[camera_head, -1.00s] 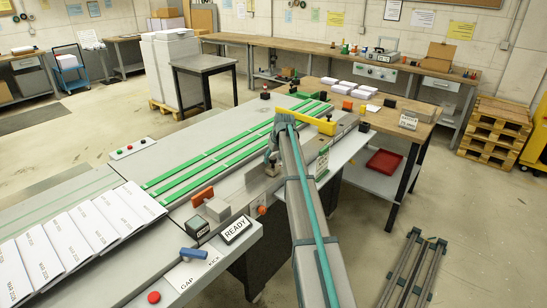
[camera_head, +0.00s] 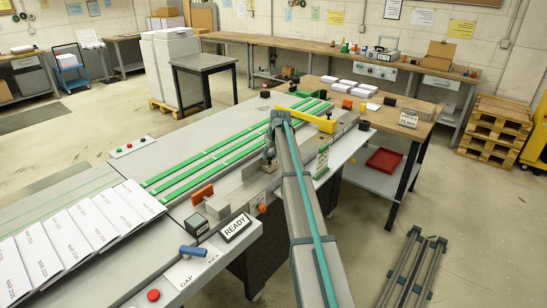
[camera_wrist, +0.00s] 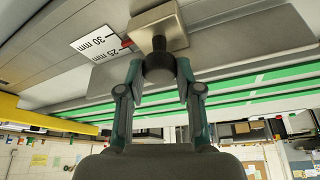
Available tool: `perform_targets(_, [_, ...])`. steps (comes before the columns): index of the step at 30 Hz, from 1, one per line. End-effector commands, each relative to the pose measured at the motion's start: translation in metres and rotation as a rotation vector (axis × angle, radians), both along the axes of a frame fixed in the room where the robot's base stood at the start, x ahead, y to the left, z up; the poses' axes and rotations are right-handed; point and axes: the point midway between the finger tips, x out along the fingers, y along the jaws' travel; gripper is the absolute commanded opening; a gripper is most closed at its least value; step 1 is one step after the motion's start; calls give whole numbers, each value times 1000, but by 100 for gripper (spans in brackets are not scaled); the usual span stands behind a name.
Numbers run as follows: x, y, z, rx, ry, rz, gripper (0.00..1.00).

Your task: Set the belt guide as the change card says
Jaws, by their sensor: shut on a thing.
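In the wrist view my gripper (camera_wrist: 160,76) is shut on a dark round knob (camera_wrist: 159,67) under a pale square block (camera_wrist: 160,30). A red pointer (camera_wrist: 127,43) shows at the block's side, next to a white scale (camera_wrist: 95,45) marked 30 mm and 25 mm; it is near the 25 mm label. In the head view my gripper (camera_head: 269,158) is low beside the green belts (camera_head: 235,150), partly hidden by my arm. A green-edged card (camera_head: 322,159) stands right of my arm; its text is too small to read.
A yellow bar (camera_head: 308,119) lies beyond my arm. An orange block (camera_head: 202,194), a READY sign (camera_head: 236,228) and a blue handle (camera_head: 194,252) are at the near side. White booklets (camera_head: 80,232) lie at left. A small sign (camera_head: 408,119) stands on the wooden table.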

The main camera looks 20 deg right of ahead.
Motion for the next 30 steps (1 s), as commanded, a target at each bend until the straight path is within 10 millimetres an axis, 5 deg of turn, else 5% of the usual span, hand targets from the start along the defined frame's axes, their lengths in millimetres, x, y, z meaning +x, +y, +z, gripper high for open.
perform_targets(1, [17, 6, -1, 1, -7, 4, 0])
perform_targets(6, [41, 19, 0, 1, -7, 2, 0])
perform_targets(15, [43, 21, 2, 2, -11, 3, 0])
perform_targets(16, [43, 21, 2, 2, -12, 3, 40])
perform_targets(19, [42, 21, 2, 2, -10, 3, 56])
perform_targets(30, [39, 20, 3, 1, -6, 2, 59])
